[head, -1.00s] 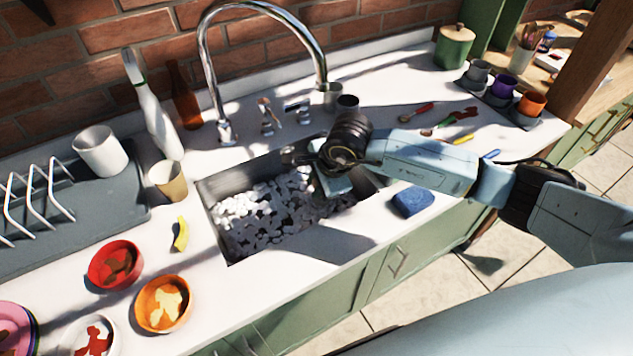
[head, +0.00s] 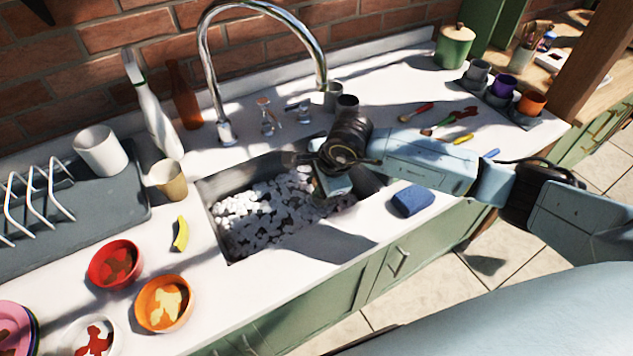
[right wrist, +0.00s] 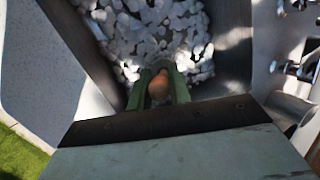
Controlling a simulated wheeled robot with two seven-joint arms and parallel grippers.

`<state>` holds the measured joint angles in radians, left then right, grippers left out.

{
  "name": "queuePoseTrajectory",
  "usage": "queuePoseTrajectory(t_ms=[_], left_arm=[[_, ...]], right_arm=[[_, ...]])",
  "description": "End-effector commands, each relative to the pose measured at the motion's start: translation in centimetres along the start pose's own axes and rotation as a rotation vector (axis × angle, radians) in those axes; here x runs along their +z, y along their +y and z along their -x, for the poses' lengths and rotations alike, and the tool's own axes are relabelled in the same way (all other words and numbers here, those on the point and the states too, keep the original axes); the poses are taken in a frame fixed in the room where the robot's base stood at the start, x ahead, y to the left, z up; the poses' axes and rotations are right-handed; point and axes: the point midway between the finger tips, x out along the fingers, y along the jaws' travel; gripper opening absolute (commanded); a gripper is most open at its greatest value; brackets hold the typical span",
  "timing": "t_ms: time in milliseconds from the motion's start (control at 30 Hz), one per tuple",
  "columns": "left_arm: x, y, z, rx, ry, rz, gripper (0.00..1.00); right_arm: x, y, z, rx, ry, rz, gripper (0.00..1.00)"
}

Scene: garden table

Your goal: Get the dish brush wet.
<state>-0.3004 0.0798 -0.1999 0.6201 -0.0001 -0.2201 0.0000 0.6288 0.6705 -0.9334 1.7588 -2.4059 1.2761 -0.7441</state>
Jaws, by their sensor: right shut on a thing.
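My right gripper (head: 333,183) reaches down into the right part of the sink (head: 236,258). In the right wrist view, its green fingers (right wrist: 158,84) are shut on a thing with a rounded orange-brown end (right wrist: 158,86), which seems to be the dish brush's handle. The brush's bristles are hidden, and I cannot tell whether they touch what lies in the sink. White foam-like lumps (head: 262,212) cover much of the sink floor, and also show in the wrist view (right wrist: 150,30). The tap (head: 224,128) arches above the sink; no running water shows. My left gripper is not in view.
A blue sponge (head: 411,200) lies right of the sink. A tan cup (head: 168,181), a banana-like yellow piece (head: 181,234), a red bowl (head: 115,264) and an orange bowl (head: 164,303) stand to the left. Small dark cups stand behind my wrist.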

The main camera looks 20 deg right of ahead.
Motion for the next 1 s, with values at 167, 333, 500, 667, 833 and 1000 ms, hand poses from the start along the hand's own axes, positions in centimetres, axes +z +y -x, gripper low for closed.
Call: queuePoseTrajectory(t_ms=[167,333,500,667,833,1000], left_arm=[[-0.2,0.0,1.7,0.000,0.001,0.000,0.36],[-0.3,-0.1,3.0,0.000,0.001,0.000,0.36],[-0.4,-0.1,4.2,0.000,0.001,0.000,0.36],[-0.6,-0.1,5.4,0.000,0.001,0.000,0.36],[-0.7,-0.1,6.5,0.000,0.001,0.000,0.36],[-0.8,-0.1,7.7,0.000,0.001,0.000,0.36]], right_arm=[[0.4,-0.9,2.3,-0.003,0.000,0.001,0.00],[0.7,-1.6,4.2,-0.003,0.001,0.001,0.00],[1.0,-2.3,6.1,-0.003,0.000,0.000,0.00],[1.3,-3.0,7.8,-0.002,0.000,0.001,0.00],[1.6,-3.7,9.7,-0.003,-0.001,0.001,0.00],[1.9,-4.4,11.6,-0.002,0.000,0.001,0.00]])
